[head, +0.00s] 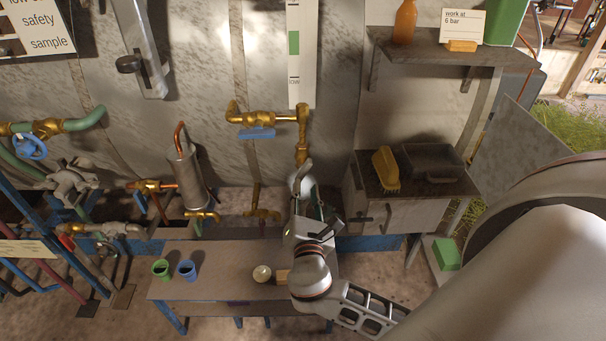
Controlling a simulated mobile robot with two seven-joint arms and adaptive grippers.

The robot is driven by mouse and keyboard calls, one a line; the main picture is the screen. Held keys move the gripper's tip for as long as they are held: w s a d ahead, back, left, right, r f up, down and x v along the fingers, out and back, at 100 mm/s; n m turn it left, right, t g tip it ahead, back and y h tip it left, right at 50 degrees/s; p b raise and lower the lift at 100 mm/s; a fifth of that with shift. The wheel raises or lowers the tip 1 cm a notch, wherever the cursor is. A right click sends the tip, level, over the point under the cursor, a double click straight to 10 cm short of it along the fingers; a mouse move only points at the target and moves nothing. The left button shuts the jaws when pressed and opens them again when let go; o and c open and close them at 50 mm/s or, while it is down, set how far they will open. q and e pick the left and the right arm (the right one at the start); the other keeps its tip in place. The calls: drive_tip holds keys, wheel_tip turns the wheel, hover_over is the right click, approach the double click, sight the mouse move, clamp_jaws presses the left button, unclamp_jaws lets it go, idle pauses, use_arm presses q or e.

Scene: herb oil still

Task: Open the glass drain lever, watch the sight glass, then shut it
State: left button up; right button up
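The sight glass panel (294,60) hangs on the back wall, a white upright strip with a green band and a "LOW" mark near its lower end. Below it, a brass valve (265,118) with a blue lever (257,133) lying level joins a brass pipe (302,150) that runs down. A lower brass tap (262,213) sits left of my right gripper. My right gripper (303,178) points away from me, just below the brass pipe's end. Its fingers are small and partly hidden by its own wrist, so its opening and any contact are unclear. My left gripper is out of view.
A bench (215,287) below carries a green cup (161,269), a blue cup (186,269) and a pale round bowl (262,273). A cabinet (405,208) with a yellow brush (385,169) stands right of my gripper. Pipes and a blue handwheel (30,145) crowd the left.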

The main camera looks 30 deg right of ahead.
sight(305, 172)
drive_tip(key=p+x, duration=0.1)
drive_tip(key=x, duration=0.6)
drive_tip(key=shift+w+d, duration=0.15)
drive_tip(key=shift+d, duration=0.05)
clamp_jaws()
